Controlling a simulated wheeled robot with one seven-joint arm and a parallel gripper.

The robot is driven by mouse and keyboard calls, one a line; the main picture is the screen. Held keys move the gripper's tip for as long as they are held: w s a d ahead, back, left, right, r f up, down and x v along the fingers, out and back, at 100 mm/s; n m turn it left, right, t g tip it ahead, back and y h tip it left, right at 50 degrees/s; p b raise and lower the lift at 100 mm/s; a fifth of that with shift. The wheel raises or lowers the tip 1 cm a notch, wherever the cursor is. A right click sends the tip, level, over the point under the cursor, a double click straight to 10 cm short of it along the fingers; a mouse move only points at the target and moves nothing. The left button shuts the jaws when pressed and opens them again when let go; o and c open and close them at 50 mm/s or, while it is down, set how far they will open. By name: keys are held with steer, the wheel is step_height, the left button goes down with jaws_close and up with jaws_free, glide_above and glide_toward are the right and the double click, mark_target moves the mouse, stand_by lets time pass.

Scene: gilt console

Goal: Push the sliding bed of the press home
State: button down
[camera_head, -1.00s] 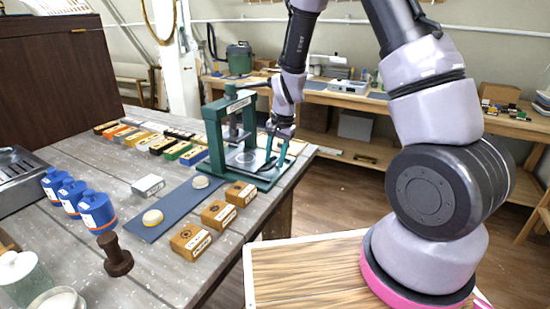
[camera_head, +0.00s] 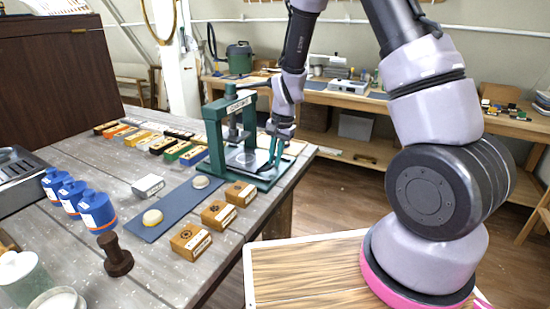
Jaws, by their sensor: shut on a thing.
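A green press (camera_head: 220,130) with an upright frame stands at the right end of the grey plank table. Its sliding bed (camera_head: 246,160), a pale plate, sits low between the green base rails (camera_head: 270,182), under and in front of the frame.
Several wooden blocks (camera_head: 219,213) line the table's front edge beside a blue mat (camera_head: 170,210) with pale discs. Blue bottles (camera_head: 96,211) and a dark tamper (camera_head: 116,254) stand to the left. Rows of coloured boxes (camera_head: 165,145) lie behind. A dark cabinet (camera_head: 50,75) stands at the back left.

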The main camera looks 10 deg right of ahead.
mark_target(261, 163)
steer(key=shift+a, duration=0.1)
stand_by(0.8)
steer(key=shift+w+a, duration=0.65)
steer(key=shift+a, duration=0.2)
steer(key=shift+w+a, duration=0.65)
steer(key=shift+a, duration=0.2)
steer(key=c, duration=0.9)
jaws_free()
steer(key=shift+a, duration=0.1)
steer(key=r, duration=0.3)
steer(key=d+r, duration=0.1)
steer(key=r, duration=0.3)
steer(key=s+r, duration=0.1)
steer(key=r, duration=0.2)
steer(key=shift+d+r, duration=0.35)
